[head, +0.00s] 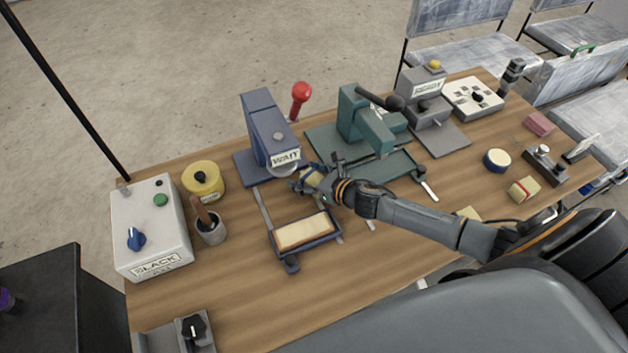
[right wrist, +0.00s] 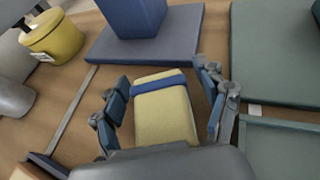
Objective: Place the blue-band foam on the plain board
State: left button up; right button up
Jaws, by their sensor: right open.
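The blue-band foam (right wrist: 163,112) is a pale yellow block with a blue strap across its far end. In the right wrist view it lies between the fingers of my right gripper (right wrist: 163,105), which are open with a gap on each side. In the head view the right gripper (head: 312,181) is in front of the blue press and partly covers the foam. Whether the foam rests on the table is hard to tell. A cream pad sits in a dark-framed tray (head: 336,233) nearer me; I cannot tell whether this is the plain board. My left gripper is not in view.
The blue press (head: 262,130) and green press (head: 365,120) stand behind the gripper. A yellow canister (head: 204,179), a dark cup (head: 210,232) and a white control box (head: 150,230) are at left. A red-banded block (head: 524,189) lies at right.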

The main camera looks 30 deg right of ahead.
jog(key=shift+w+a+f, duration=0.1)
jog(key=shift+w, duration=0.1)
jog(key=c, duration=1.1)
jog(key=shift+c, duration=0.2)
